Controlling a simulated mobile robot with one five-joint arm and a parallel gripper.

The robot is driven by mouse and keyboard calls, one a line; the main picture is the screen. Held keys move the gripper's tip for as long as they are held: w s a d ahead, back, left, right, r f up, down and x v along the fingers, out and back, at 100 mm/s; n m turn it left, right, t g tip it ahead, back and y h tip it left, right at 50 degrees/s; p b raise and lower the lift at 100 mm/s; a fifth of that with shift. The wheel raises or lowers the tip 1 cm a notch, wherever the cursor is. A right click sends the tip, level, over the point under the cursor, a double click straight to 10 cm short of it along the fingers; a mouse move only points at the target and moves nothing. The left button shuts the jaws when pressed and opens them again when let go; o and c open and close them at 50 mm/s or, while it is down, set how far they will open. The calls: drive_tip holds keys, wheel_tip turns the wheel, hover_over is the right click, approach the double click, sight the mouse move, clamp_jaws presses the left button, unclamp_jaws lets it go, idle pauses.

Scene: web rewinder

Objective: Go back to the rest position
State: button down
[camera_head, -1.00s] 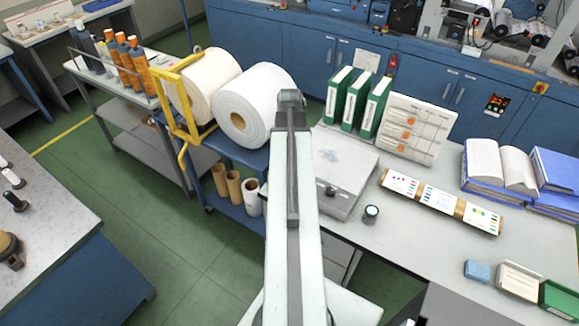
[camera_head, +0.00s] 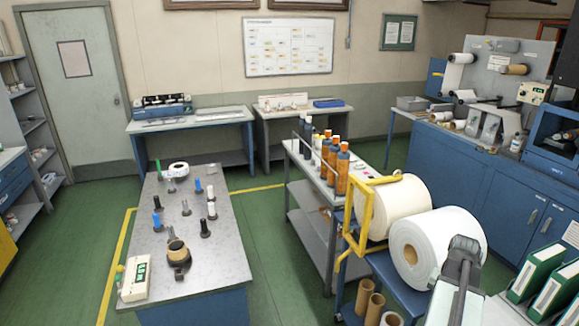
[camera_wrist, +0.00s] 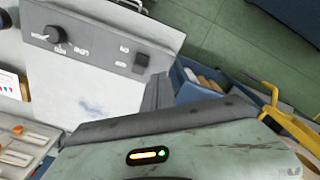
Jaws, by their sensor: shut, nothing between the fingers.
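My arm (camera_head: 455,290) shows at the lower right of the head view, beside the white rolls. My gripper (camera_wrist: 158,92) shows in the wrist view as dark narrow fingers beyond a grey-green housing with a small lit indicator. The fingers look closed together with nothing held. They are over the flat grey device (camera_wrist: 95,85), which has a knob and a switch. The fingertips are small and partly hidden by the housing, so their exact height above the device cannot be told.
Two large white rolls (camera_head: 433,247) rest on a blue cart beside a yellow frame (camera_head: 358,215). A bench (camera_head: 215,245) with small spools stands at the left. A grey trolley (camera_head: 313,205) carries orange bottles. Green binders (camera_head: 538,275) are at the lower right. Green floor lies between the benches.

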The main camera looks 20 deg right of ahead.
drive_tip(key=w+a+f+n+b, duration=0.1)
drive_tip(key=w+a+n, duration=0.2)
drive_tip(key=w+a, duration=0.75)
drive_tip(key=w+a+f+n+b, duration=0.1)
drive_tip(key=w+a+n, duration=0.2)
drive_tip(key=w+a, duration=0.75)
drive_tip(key=s+a+n, duration=0.1)
drive_tip(key=a+n, duration=0.1)
drive_tip(key=a, duration=1)
drive_tip(key=s+a+f+n+b, duration=0.1)
drive_tip(key=s+a+n, duration=0.1)
drive_tip(key=a, duration=1.1)
drive_tip(key=shift+a+f+n, duration=0.15)
drive_tip(key=shift+f+n, duration=0.05)
drive_tip(key=shift+n, duration=0.4)
